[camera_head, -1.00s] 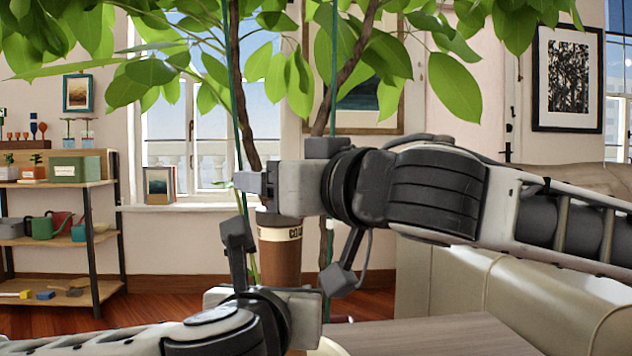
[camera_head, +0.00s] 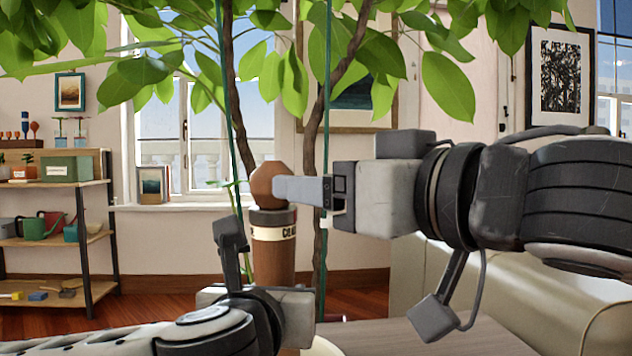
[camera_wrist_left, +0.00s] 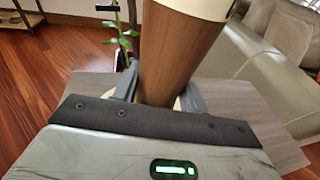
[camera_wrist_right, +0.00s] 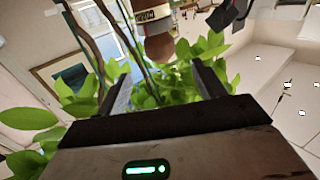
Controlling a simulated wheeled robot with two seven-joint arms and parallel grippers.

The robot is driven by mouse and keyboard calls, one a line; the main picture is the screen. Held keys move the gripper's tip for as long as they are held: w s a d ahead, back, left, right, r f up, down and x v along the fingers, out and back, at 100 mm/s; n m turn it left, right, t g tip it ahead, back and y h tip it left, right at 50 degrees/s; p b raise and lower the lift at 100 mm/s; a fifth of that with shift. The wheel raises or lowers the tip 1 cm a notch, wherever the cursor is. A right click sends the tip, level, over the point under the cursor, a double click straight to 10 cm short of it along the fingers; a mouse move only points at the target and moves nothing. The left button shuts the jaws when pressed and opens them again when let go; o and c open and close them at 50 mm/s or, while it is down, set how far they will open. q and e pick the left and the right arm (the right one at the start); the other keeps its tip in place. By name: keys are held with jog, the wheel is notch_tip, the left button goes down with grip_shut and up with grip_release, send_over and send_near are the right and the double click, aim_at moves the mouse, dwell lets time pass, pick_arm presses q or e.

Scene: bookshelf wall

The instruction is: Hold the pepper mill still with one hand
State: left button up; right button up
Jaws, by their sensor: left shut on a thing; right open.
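The pepper mill (camera_head: 273,262) stands upright, brown with a cream lettered band, a dark grey collar and a brown rounded knob (camera_head: 264,186) on top. My left gripper (camera_wrist_left: 159,92) is shut on the mill's lower body, with a finger on each side in the left wrist view. Its fingertips are hidden in the head view. My right gripper (camera_wrist_right: 163,80) is open and empty at the height of the knob, just to its right in the head view. In the right wrist view, the knob (camera_wrist_right: 160,48) shows between the finger lines, near the tips.
A grey wooden tabletop (camera_head: 440,335) extends at front right, with a pale round edge (camera_head: 325,346) near the mill's foot. A leafy plant (camera_head: 315,60) rises behind the mill. A beige sofa (camera_head: 408,275) is at right, and a shelf (camera_head: 80,240) stands far left.

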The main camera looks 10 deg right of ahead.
jog(key=n+g+y, duration=0.8)
jog(key=n+g, duration=0.1)
jog(key=g, duration=0.2)
send_near(258, 205)
notch_tip(258, 205, up, 3)
jog(key=d, duration=0.2)
jog(key=x, duration=1.2)
jog(key=shift+w, duration=0.35)
jog(key=shift+f+h, duration=0.1)
jog(key=shift+h, duration=0.2)
jog(key=c, duration=1)
